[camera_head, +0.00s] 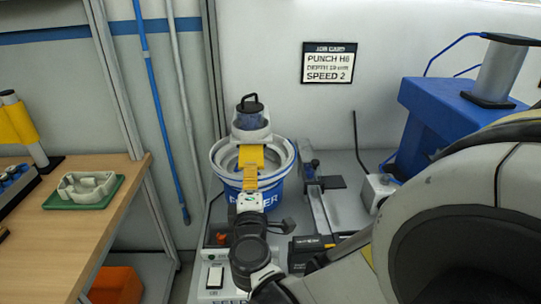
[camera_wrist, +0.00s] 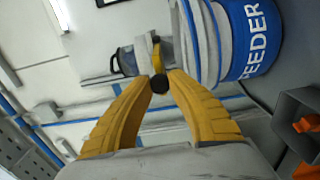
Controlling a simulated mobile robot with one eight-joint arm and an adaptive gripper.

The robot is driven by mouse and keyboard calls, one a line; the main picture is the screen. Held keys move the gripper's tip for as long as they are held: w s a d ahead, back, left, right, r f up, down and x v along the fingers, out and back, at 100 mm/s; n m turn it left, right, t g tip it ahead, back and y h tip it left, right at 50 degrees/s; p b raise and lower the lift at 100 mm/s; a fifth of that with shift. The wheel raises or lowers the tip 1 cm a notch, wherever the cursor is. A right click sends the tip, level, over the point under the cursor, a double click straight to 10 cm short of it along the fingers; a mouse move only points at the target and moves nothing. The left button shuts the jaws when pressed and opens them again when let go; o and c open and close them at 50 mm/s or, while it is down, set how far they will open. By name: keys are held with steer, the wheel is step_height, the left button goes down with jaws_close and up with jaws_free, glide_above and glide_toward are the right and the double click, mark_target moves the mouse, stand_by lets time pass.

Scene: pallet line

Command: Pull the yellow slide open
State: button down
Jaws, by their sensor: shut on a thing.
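The yellow slide (camera_head: 250,156) is a flat plate at the front of the white and blue feeder (camera_head: 224,166), under its clear-topped unit. In the wrist view the slide (camera_wrist: 157,52) shows as a thin yellow edge beyond my fingertips. My gripper (camera_head: 250,178) reaches it from the front; its yellow fingers also show in the wrist view (camera_wrist: 158,80). They are shut on a round black knob (camera_wrist: 160,84) in front of the slide. In the head view the knob is hidden by my fingers. How far the slide stands out is hard to tell.
A wooden bench (camera_head: 75,220) with a green tray (camera_head: 84,199) stands at the left. A rail fixture (camera_head: 320,205) stands right of the feeder, and a blue machine (camera_head: 455,125) beyond it. My arm covers the lower right. An orange bin (camera_head: 115,285) sits under the bench.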

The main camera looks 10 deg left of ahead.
steer(key=c, duration=1.2)
jaws_free()
steer(key=shift+w, duration=0.1)
steer(key=v, duration=0.7)
steer(key=shift+s, duration=0.25)
